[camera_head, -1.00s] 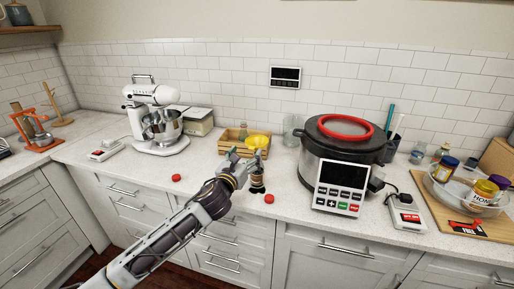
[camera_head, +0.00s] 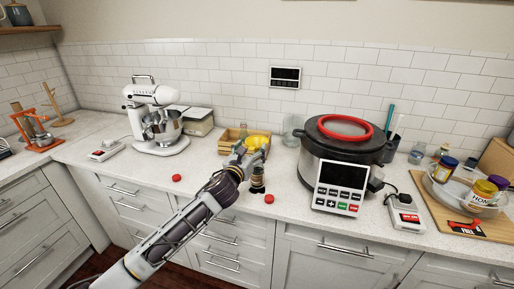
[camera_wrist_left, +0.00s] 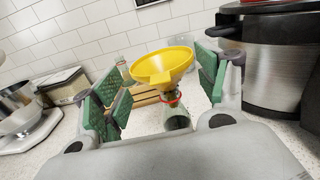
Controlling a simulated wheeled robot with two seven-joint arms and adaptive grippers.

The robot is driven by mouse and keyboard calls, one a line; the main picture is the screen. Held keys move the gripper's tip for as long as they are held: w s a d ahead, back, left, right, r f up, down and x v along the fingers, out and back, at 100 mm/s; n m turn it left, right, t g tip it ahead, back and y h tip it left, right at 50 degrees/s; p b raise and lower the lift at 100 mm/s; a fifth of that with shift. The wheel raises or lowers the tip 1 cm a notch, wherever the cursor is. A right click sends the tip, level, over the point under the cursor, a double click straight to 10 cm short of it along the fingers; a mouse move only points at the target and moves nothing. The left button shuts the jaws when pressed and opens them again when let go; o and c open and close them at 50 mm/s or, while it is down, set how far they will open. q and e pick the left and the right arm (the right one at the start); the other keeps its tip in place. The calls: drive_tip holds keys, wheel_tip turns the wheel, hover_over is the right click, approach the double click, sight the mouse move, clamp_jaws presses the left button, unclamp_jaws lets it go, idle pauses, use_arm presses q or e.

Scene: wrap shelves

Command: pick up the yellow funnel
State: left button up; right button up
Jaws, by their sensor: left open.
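The yellow funnel (camera_wrist_left: 165,64) shows in the left wrist view, wide mouth up and slightly tilted, between the two green-padded fingers of my left gripper (camera_wrist_left: 160,85). Clear space shows between the funnel and each finger. Below it in that view are a red ring (camera_wrist_left: 174,98) and a glass bottle (camera_wrist_left: 177,117); I cannot tell whether the funnel rests in the bottle. In the head view the funnel (camera_head: 257,141) is just beyond my left gripper (camera_head: 250,155), which is open and empty and partly hides what is behind it. My right gripper is not in view.
A wooden crate (camera_head: 226,149) stands behind the gripper, and a dark bottle (camera_head: 257,183) is close by. The large cooker (camera_head: 316,152) stands to the right, the white mixer (camera_head: 152,95) to the left. Red caps (camera_head: 177,178) lie near the counter's front edge.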

use_arm(q)
drive_tip(key=shift+x, duration=0.8)
drive_tip(key=c, duration=0.8)
drive_tip(key=shift+c, duration=0.2)
